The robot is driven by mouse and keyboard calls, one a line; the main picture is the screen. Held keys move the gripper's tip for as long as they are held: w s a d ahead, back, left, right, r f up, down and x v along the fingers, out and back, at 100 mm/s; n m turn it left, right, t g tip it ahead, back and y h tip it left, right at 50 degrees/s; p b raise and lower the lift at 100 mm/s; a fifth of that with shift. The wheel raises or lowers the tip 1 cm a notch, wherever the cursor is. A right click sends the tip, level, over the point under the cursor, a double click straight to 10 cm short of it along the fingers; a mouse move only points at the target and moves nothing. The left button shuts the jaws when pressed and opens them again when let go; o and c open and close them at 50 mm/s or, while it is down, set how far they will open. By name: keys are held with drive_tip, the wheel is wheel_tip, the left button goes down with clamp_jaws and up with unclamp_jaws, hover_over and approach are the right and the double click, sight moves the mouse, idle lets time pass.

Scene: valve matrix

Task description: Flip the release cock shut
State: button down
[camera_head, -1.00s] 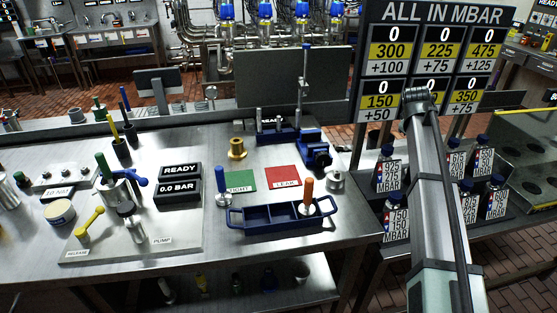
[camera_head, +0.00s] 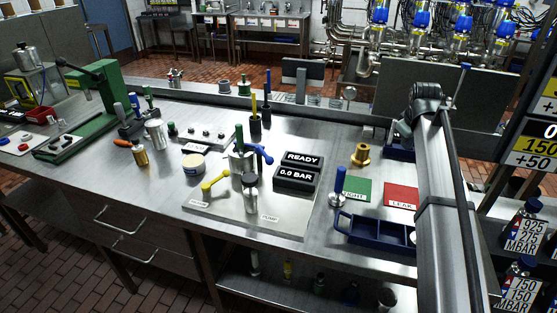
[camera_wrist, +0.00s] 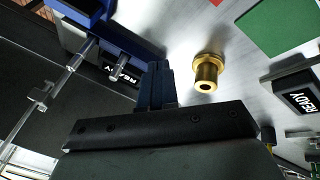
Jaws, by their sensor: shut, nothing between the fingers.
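The release cock (camera_head: 214,182) is a yellow lever with a round knob, on the front left of the steel plate (camera_head: 235,221) by the RELEASE label. The lever lies slanted, its knob end toward the front left. My gripper (camera_wrist: 158,72) is shut and empty in the wrist view, above the bench beside a brass fitting (camera_wrist: 207,72). In the head view my arm hides most of the gripper, at the right of the bench, well away from the cock. The cock is not seen in the wrist view.
A blue-handled part (camera_head: 259,153) and a silver pump cylinder (camera_head: 250,192) stand close right of the cock. A cream tub (camera_head: 193,164) stands behind it. The READY display (camera_head: 302,159), a blue-handled tool (camera_head: 339,181) and a blue tray (camera_head: 372,230) lie between cock and arm.

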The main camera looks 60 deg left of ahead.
drive_tip(key=s+a+n+g, duration=0.1)
drive_tip(key=s+a, duration=0.6)
drive_tip(key=s, duration=0.5)
drive_tip(key=s+a+r+n+g, duration=0.1)
drive_tip(key=s+a, duration=0.7)
drive_tip(key=s, duration=0.5)
drive_tip(key=s+a+r+n+g, duration=0.1)
drive_tip(key=s+a+n+g, duration=0.1)
drive_tip(key=s+a, duration=0.5)
drive_tip(key=shift+s+a+r+y, duration=0.1)
drive_tip(key=shift+s+a+y, duration=0.1)
drive_tip(key=shift+s, duration=1.45)
drive_tip(key=shift+s+a+y, duration=0.1)
drive_tip(key=shift+s+y, duration=0.1)
drive_tip(key=shift+s, duration=1.4)
drive_tip(key=n+g, duration=0.2)
hover_over(216, 179)
drive_tip(key=w+a, duration=0.2)
drive_tip(key=a, duration=0.1)
drive_tip(key=shift+w+a+r, duration=0.1)
drive_tip(key=shift+w+r, duration=0.1)
drive_tip(key=shift+r, duration=0.25)
